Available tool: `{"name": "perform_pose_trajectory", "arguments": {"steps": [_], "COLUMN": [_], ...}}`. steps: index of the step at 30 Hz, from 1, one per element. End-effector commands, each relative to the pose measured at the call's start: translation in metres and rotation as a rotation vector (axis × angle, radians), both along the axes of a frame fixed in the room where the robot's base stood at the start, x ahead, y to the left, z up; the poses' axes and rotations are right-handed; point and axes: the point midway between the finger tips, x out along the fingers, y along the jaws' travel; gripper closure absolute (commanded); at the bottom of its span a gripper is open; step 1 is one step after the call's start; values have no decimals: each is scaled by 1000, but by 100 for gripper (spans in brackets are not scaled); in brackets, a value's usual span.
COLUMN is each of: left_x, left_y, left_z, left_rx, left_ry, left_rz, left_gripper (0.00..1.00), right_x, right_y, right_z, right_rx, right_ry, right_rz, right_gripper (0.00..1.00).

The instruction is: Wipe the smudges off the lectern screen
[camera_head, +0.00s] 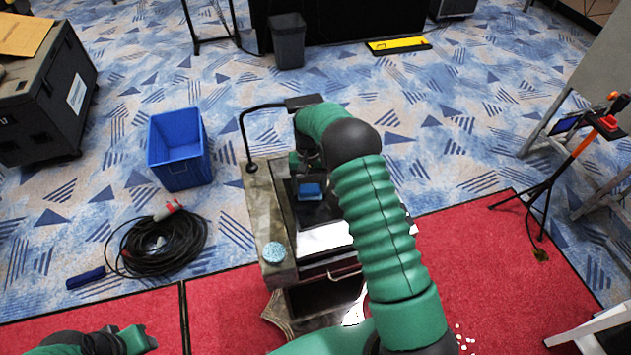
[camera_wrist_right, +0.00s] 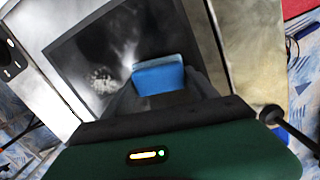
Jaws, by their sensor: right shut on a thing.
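The lectern (camera_head: 262,215) stands in the middle of the head view, partly hidden by my right arm. Its dark screen (camera_wrist_right: 84,62) fills the middle of the wrist view, with a pale speckled smudge (camera_wrist_right: 103,80) and a whitish streaky smudge (camera_wrist_right: 126,28). My right gripper (camera_wrist_right: 158,88) is shut on a blue sponge (camera_wrist_right: 160,72) over the screen. The sponge also shows in the head view (camera_head: 310,191). I cannot tell whether it touches the screen. My left gripper (camera_head: 138,338) is low at the left, away from the lectern; its fingers are too small to read.
A gooseneck microphone (camera_head: 246,140) rises from the lectern's left side, and a round patterned object (camera_head: 274,252) sits on its left edge. A blue crate (camera_head: 180,150) and coiled black cable (camera_head: 160,243) lie left. A tripod stand (camera_head: 545,185) is at right.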

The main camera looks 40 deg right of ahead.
Motion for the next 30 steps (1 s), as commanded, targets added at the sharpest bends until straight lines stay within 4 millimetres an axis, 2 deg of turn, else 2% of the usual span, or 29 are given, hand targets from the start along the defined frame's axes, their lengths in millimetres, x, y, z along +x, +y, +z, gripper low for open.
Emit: {"name": "perform_pose_trajectory", "arguments": {"steps": [12, 17, 25, 30], "left_x": [0, 0, 0, 0], "left_y": [0, 0, 0, 0], "left_z": [13, 14, 24, 25], "left_rx": [0, 0, 0, 0], "left_ry": [0, 0, 0, 0], "left_rz": [0, 0, 0, 0], "left_gripper": [64, 64, 64, 64], "right_x": [-41, -47, -73, -80], "right_y": [8, 9, 17, 20], "right_z": [-4, -6, -4, -5], "right_rx": [16, 14, 15, 15], "right_ry": [15, 20, 22, 20], "right_rz": [-5, -5, -6, -6], "right_gripper": [71, 71, 71, 71]}}
